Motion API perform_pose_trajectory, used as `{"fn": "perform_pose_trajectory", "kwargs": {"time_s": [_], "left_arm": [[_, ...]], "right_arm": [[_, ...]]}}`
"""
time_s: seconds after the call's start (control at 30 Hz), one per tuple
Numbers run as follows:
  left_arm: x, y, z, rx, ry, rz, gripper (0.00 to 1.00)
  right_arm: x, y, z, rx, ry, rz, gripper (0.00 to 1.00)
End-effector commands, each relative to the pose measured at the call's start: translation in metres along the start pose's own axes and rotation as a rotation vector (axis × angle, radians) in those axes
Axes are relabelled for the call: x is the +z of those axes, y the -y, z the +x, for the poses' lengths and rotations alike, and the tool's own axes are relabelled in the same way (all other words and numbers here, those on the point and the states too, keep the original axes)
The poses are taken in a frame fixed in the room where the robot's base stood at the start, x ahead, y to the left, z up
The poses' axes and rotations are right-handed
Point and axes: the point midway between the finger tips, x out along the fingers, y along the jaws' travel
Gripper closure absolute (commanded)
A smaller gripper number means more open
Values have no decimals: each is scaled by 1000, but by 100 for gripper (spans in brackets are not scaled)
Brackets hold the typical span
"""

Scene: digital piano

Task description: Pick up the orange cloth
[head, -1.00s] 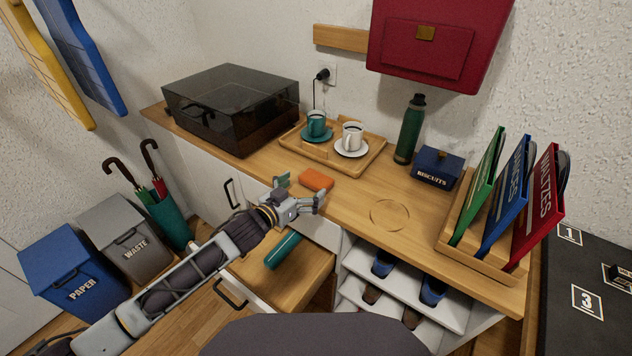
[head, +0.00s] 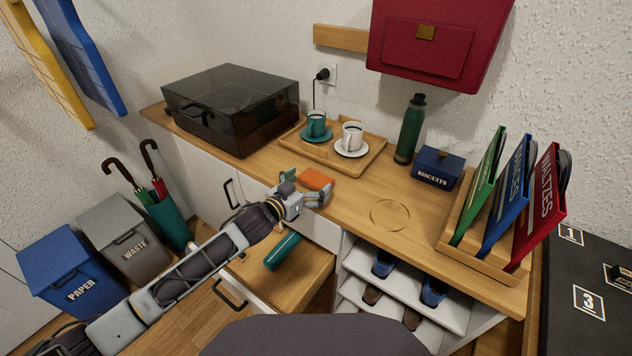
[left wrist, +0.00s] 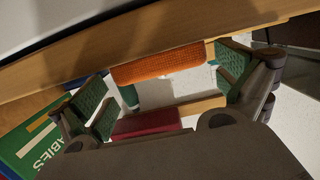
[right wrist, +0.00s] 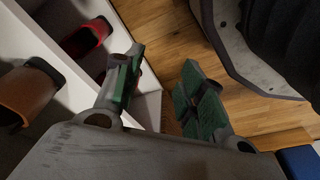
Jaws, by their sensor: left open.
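The orange cloth (head: 314,178) is a small flat folded block on the wooden cabinet top, near its front edge and in front of the cup tray. My left gripper (head: 306,187) is open at the front of the cloth, its fingers to either side. In the left wrist view the cloth (left wrist: 160,65) lies across the gap between the green finger pads, with room on both sides; I cannot tell whether the gripper touches it. My right gripper (right wrist: 162,88) is open and empty, low beside the shoe shelves, and does not show in the head view.
A wooden tray (head: 372,160) with two cups stands behind the cloth, and a dark-lidded turntable (head: 230,105) to the left. An open drawer (head: 307,268) below holds a teal cylinder (head: 282,251). A green bottle (head: 410,130) and biscuit box (head: 437,167) stand right. The cabinet top near the ring mark is clear.

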Motion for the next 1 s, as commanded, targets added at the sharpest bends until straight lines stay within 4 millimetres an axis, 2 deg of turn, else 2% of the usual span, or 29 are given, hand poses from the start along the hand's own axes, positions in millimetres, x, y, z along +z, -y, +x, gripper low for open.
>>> {"fn": "perform_pose_trajectory", "kwargs": {"time_s": [0.13,0.43,0.7,1.0], "left_arm": [[0,1,12,0,-2,0,0],[0,1,33,0,-1,0,0],[0,1,36,0,0,0,0],[0,1,36,0,0,0,0]], "right_arm": [[-9,2,-8,-3,-7,0,60],[-10,6,-19,-10,6,-1,60],[-4,8,-21,-13,14,-1,60],[-7,7,-21,-12,10,-1,60]]}}
